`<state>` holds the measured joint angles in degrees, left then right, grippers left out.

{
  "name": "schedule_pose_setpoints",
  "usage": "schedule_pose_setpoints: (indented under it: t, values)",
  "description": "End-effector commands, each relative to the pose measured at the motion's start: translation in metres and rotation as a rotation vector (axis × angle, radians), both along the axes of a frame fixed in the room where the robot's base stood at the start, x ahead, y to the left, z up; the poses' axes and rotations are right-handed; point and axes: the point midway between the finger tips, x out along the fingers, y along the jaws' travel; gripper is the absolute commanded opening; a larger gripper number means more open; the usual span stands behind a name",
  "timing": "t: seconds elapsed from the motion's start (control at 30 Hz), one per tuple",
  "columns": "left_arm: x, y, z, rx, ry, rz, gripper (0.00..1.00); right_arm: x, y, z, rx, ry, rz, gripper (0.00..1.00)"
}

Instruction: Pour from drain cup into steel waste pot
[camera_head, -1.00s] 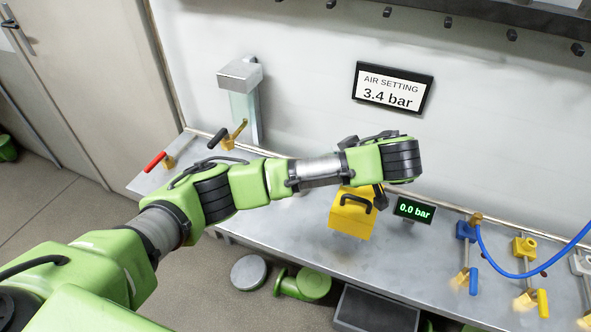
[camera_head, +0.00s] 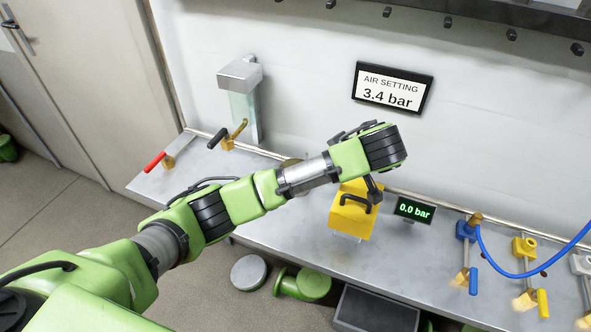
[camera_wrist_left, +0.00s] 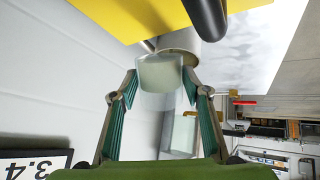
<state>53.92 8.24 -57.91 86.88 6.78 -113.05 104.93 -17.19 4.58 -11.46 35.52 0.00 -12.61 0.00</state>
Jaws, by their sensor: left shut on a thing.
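My left gripper (camera_wrist_left: 162,85) is shut on a clear cup, the drain cup (camera_wrist_left: 158,72), with pale greenish liquid in the end at the picture's top. The wrist view is upside down, so that end is the lower one. The cup looks roughly upright; any slight tilt is hard to judge. A grey-beige metal cylinder, probably the steel waste pot (camera_wrist_left: 181,40), shows just behind the cup; I cannot tell whether they touch. In the head view my left forearm and wrist hide the fingers, the cup and most of the pot. My right gripper is in neither view.
A yellow box with a black handle (camera_head: 348,222) stands close by my left wrist. A 0.0 bar display (camera_head: 414,209) and blue (camera_head: 466,232) and yellow (camera_head: 525,247) valves are to its right. A wall dispenser (camera_head: 240,90) and a red-handled valve (camera_head: 155,161) are left.

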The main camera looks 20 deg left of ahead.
Motion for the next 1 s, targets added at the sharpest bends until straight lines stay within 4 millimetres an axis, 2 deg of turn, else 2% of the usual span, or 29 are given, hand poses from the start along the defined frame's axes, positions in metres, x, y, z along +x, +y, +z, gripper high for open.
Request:
schedule_pose_setpoints:
  t: [0.8, 1.0]
  values:
    - [0.003, 0.007, -0.031, -0.213, 0.077, 0.001, 0.15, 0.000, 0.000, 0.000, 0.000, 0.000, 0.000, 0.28]
    - [0.003, 0.008, -0.031, -0.261, 0.094, 0.002, 0.15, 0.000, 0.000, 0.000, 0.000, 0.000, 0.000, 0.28]
